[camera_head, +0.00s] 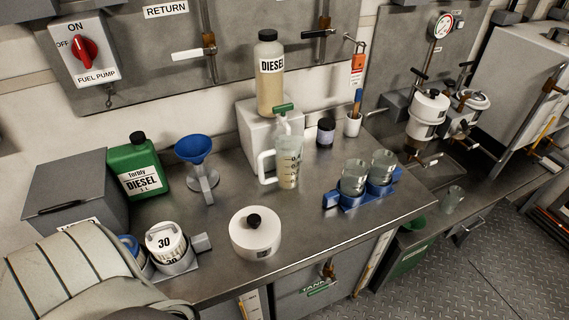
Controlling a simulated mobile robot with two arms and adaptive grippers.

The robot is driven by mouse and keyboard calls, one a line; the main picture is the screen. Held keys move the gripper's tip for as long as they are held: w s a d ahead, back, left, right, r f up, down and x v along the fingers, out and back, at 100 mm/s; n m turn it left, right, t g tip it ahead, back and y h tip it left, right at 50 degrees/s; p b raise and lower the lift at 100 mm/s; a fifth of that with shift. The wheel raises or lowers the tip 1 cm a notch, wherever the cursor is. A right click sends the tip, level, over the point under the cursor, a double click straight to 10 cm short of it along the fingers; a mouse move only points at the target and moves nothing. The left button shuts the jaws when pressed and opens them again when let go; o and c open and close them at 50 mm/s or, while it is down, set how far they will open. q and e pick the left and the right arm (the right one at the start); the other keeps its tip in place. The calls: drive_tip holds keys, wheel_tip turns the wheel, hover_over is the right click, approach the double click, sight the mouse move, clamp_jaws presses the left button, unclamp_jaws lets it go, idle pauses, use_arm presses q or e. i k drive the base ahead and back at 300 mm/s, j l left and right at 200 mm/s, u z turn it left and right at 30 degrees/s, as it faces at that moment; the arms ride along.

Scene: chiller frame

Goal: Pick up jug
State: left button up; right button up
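The jug (288,171) is a clear measuring jug with dark graduation marks and a pale handle on its left side. It stands upright on the steel counter, just in front of a light block, with some pale liquid low in it. A green-topped item (283,108) shows directly above or behind the jug's rim; I cannot tell whether it is in the jug. Neither of my grippers is in view.
A white round lidded container (254,236) stands in front of the jug. A blue holder with two glass jars (354,176) is to its right. A blue funnel on a stand (195,150) and green diesel can (137,168) are left. A diesel bottle (270,88) stands on the block.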

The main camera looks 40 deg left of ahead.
sight(281, 165)
drive_tip(key=i+l+u, duration=0.1)
drive_tip(key=u, duration=0.7)
